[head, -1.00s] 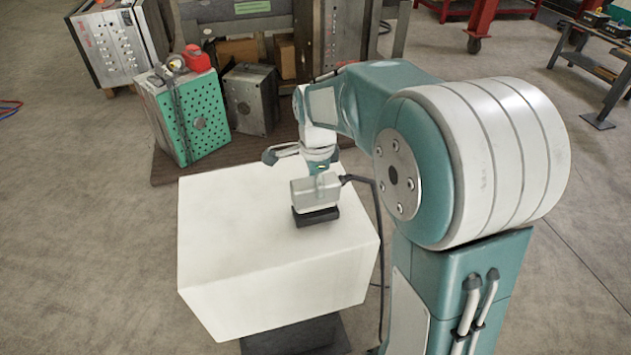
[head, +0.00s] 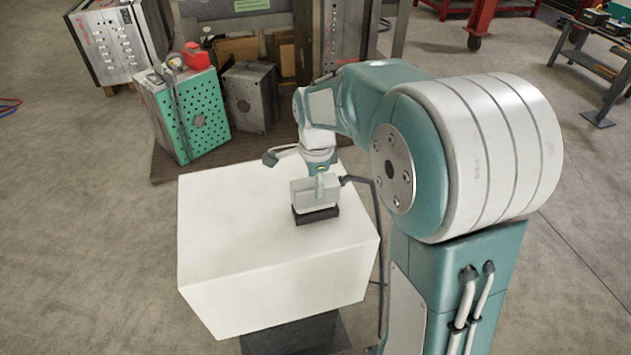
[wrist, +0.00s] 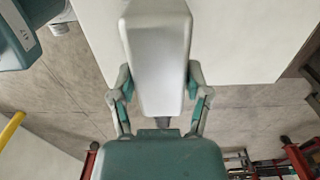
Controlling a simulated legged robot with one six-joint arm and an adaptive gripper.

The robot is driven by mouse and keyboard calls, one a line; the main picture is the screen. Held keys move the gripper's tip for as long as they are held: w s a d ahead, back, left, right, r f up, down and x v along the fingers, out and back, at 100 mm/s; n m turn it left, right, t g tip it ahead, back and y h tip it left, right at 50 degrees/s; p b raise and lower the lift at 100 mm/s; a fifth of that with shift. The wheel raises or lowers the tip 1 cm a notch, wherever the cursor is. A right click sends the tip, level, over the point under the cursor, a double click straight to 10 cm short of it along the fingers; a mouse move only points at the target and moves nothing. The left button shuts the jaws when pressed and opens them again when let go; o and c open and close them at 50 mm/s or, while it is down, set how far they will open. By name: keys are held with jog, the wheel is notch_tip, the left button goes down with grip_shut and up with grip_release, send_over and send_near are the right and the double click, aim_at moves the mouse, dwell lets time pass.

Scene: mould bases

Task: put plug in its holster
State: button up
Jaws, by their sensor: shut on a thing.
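The plug (head: 309,196) is a light grey block with a dark cable running from its right side. In the head view it sits directly over the holster (head: 320,216), a low black block on the white table block (head: 240,235). I cannot tell whether the plug is seated in the holster or just above it. My gripper (head: 321,178) is shut on the plug from above. In the wrist view the plug (wrist: 160,62) is pale and lies between both fingers, with the cable end near the palm; the holster is hidden there.
The white block's top is bare to the left and in front of the holster. Behind it, a green perforated mould base (head: 197,118) and a grey mould base (head: 250,97) stand on a low platform. The plug's cable (head: 378,225) hangs down the block's right side.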

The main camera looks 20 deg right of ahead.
jog(key=shift+f, duration=1.05)
dwell(0.7)
jog(key=o, duration=1.4)
notch_tip(320, 180, up, 12)
jog(key=shift+f, duration=0.1)
jog(key=s+n+t, duration=0.2)
jog(key=s+n, duration=0.4)
jog(key=s, duration=0.1)
jog(key=s+n+t, duration=0.1)
jog(key=s+n, duration=0.5)
jog(key=s, duration=0.1)
jog(key=s+n+t, duration=0.2)
jog(key=s+n, duration=0.4)
jog(key=s, duration=0.1)
jog(key=shift+r+t, duration=0.3)
